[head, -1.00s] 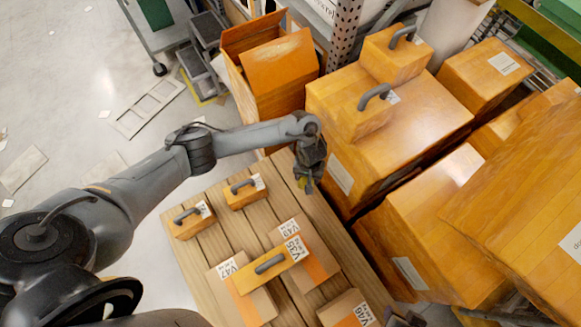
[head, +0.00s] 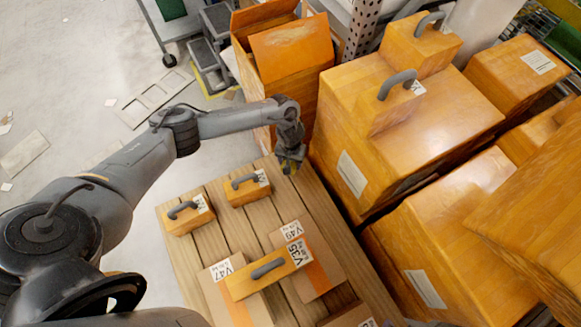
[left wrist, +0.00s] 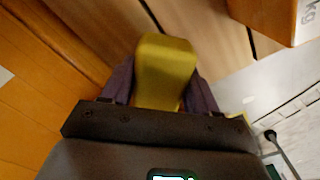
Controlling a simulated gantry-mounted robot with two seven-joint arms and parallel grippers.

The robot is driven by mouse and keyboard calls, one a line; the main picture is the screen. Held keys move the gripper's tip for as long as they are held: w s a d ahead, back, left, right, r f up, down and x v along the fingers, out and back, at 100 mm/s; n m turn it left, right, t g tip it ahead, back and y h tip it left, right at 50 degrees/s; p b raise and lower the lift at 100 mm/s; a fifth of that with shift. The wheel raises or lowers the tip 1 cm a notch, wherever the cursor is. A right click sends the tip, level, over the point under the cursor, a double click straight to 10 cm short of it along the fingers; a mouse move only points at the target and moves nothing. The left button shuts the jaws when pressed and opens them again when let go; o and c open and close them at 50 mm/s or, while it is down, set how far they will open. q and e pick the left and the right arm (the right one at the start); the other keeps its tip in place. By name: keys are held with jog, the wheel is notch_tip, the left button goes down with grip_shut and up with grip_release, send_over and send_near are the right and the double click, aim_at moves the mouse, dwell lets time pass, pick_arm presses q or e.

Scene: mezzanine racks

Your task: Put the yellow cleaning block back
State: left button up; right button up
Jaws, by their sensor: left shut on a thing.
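My left gripper (head: 291,162) is shut on the yellow cleaning block (left wrist: 164,68), above the far edge of the wooden pallet in the head view. In the left wrist view the block sits between the two dark fingers of the gripper (left wrist: 160,90), its yellow end sticking out past them. My right gripper is not in view.
The slatted pallet (head: 228,237) carries two small handled boxes (head: 187,217) (head: 246,189), cartons (head: 315,262) and an orange handled block (head: 262,275) across them. Large orange boxes (head: 440,130) crowd the right. An open orange box (head: 288,60) stands behind.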

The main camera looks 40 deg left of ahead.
pick_arm(q)
notch_tip(320, 180, down, 4)
jog(key=b, duration=0.3)
jog(key=shift+f, duration=0.15)
jog(key=o, duration=1.1)
